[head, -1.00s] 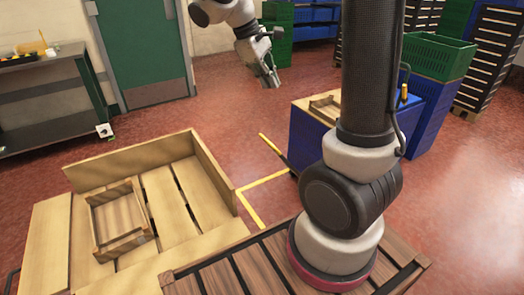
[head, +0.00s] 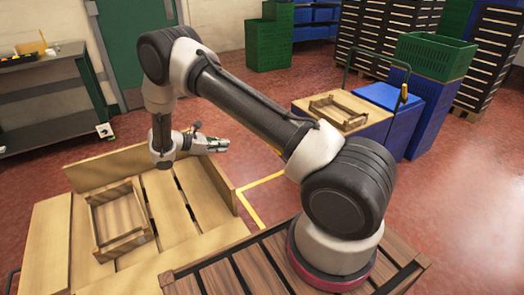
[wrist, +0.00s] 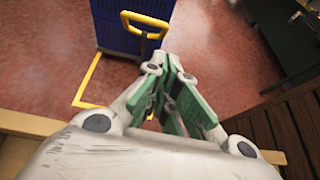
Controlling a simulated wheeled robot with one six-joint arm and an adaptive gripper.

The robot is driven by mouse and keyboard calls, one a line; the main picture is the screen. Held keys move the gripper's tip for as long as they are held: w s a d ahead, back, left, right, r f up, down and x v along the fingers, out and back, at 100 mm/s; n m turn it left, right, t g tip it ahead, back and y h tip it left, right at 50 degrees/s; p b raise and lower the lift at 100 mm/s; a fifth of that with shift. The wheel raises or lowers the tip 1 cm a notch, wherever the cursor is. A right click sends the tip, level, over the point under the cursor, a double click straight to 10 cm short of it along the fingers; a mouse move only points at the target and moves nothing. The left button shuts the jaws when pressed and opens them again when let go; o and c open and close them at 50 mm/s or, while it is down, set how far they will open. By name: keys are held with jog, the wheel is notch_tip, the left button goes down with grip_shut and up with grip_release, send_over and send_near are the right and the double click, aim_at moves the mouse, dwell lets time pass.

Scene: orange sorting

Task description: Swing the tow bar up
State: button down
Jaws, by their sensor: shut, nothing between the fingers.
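The tow bar (wrist: 145,19) has a yellow loop handle and shows in the wrist view in front of a blue crate stack (wrist: 103,25). In the head view most of it is hidden behind my arm. My gripper (head: 226,145) is over the wooden pallet box's right side in the head view, pointing right. It also shows in the wrist view (wrist: 172,65), with green finger pads close together and nothing held. The tow bar lies just beyond the fingertips there; I cannot tell whether they touch.
A yellow floor outline (head: 243,205) lies between the pallet box (head: 110,168) and the crate stack. A small wooden tray (head: 340,108) sits on the stack. A slatted wooden surface (head: 215,272) is near my base. Red floor is clear around the outline.

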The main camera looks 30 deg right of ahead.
jog(key=x, duration=2)
jog(key=shift+d+r, duration=0.2)
